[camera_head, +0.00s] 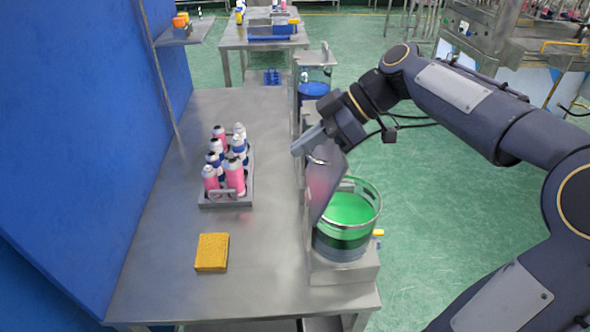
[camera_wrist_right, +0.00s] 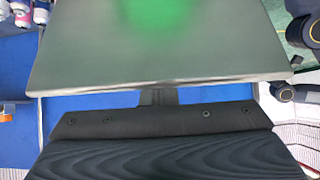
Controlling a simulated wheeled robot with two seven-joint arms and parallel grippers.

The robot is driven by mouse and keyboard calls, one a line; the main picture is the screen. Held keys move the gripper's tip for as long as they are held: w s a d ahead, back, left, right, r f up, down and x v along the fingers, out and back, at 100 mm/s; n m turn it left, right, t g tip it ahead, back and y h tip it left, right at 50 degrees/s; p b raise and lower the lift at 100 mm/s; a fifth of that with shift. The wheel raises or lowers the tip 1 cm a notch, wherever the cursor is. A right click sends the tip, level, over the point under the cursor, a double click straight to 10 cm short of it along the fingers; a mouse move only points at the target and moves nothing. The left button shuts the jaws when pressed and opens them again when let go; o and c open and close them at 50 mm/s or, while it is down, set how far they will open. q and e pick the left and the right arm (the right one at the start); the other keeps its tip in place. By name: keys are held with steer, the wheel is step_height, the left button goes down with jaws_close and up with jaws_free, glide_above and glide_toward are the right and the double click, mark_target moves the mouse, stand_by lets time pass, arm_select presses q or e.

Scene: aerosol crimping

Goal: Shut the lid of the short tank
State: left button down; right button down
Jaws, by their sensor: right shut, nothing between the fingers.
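The near glass tank (camera_head: 346,240) holds green liquid and stands on a grey base at the table's right edge. Its flat metal lid (camera_head: 325,188) is raised on the tank's left side, steeply tilted, and the tank's top is open. My right gripper (camera_head: 303,146) is shut and empty at the lid's upper edge, pointing left; I cannot tell whether it touches the lid. In the right wrist view the lid (camera_wrist_right: 160,55) fills the upper middle, with a blurred green reflection, and the fingertips are not clear. My left gripper is not in view.
A rack (camera_head: 226,201) of pink and blue bottles stands on the steel table (camera_head: 265,265), left of the tank. A yellow sponge (camera_head: 212,252) lies in front of it. A second tank (camera_head: 313,90) with blue liquid stands farther back. A blue wall (camera_head: 70,150) borders the left.

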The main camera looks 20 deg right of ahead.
steer(key=shift+r+p+v, duration=0.25)
steer(key=shift+p+v, duration=1.3)
steer(key=shift+v, duration=1.85)
steer(key=shift+w+a, duration=0.15)
steer(key=shift+a, duration=0.05)
steer(key=s+a+f+m+t+h, duration=0.2)
steer(key=s+f+m+h, duration=0.3)
steer(key=s+f+m, duration=1.1)
steer(key=s+a+f, duration=0.1)
steer(key=s, duration=0.2)
steer(key=shift+a+t+h, duration=0.2)
steer(key=shift+t+h, duration=0.2)
